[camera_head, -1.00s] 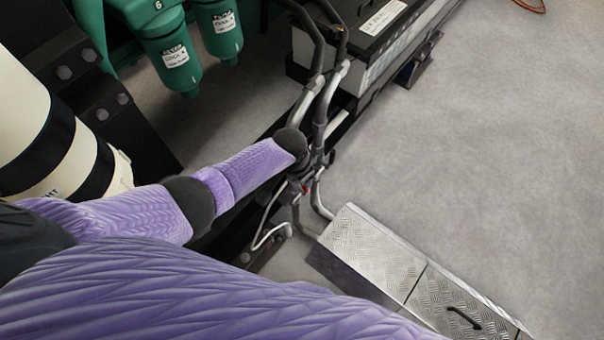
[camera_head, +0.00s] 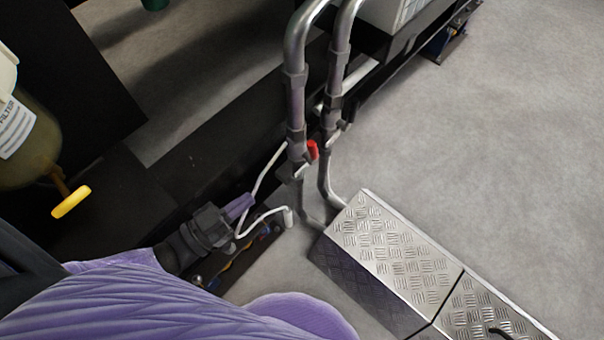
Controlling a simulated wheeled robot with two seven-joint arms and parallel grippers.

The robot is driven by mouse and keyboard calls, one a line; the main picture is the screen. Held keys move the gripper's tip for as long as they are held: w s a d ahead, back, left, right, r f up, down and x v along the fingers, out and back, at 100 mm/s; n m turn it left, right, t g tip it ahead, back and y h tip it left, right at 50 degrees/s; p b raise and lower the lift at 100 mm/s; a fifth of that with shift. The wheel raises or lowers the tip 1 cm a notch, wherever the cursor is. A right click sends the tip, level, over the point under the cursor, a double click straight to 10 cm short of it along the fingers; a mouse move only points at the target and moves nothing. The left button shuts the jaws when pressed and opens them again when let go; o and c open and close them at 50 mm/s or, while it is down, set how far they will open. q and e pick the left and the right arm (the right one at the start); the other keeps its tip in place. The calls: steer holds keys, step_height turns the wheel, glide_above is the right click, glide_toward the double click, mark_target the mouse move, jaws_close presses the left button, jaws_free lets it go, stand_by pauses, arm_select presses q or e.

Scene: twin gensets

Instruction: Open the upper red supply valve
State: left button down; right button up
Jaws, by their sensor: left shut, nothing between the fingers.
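A small red valve handle (camera_head: 312,150) sits on the left of two grey vertical pipes (camera_head: 296,95), just above the metal step box. Whether it is the upper of two valves I cannot tell; no second red handle shows. My left gripper (camera_head: 240,206) is shut and empty, with its purple fingers together. In the picture it is below and left of the red handle, apart from it, beside a thin white tube. My right gripper is not in view.
A tread-plate step box (camera_head: 395,262) stands right of the pipe feet. A thin white tube (camera_head: 262,172) runs near my gripper. A yellow lever (camera_head: 71,201) hangs below a filter bowl at left. The floor at right is clear.

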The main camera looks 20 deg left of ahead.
arm_select(q)
steer(key=s, duration=0.1)
steer(key=b, duration=0.2)
glide_toward(312, 153)
steer(key=w, duration=0.2)
steer(key=shift+t+h, duration=0.4)
steer(key=x, duration=0.3)
steer(key=f+b+x, duration=0.1)
steer(key=x, duration=0.1)
steer(key=shift+w+d+r, duration=0.1)
steer(key=shift+w+d, duration=0.15)
steer(key=shift+d, duration=0.05)
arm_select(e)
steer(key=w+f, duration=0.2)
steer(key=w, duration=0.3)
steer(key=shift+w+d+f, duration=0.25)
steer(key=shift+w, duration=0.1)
